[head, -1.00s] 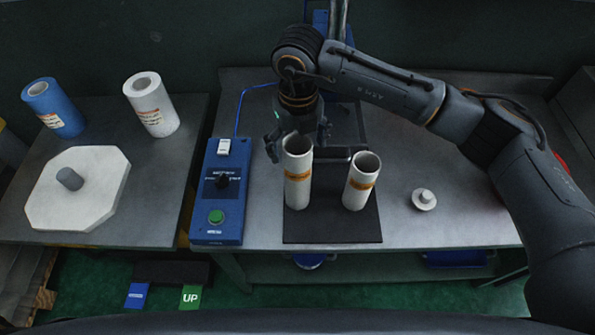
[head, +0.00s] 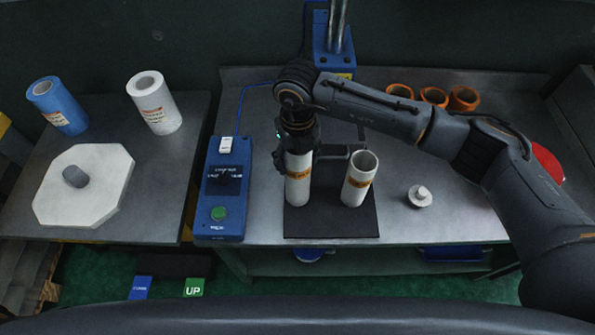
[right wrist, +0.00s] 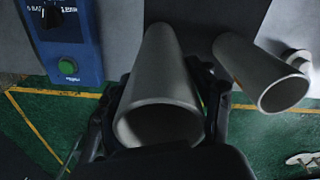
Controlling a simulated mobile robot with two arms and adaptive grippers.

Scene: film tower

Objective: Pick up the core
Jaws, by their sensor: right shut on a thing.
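Two white hollow tubes with orange labels, which look like cores, stand upright on a dark mat (head: 330,226). My right gripper (head: 297,150) is shut on the taller left core (head: 298,188), around its upper part. In the right wrist view, this core (right wrist: 160,85) runs between the fingers with its open end toward the camera. The shorter right core (head: 359,185) stands beside it, apart from the gripper, and also shows in the right wrist view (right wrist: 258,72). I cannot tell whether the held core's base touches the mat. My left gripper is not in view.
A blue control box (head: 222,190) with a green button stands close left of the mat. A small white knobbed piece (head: 420,196) lies to the right. Orange rings (head: 433,96) are at the back. A blue roll (head: 57,105) and a white roll (head: 154,103) stand on the left table.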

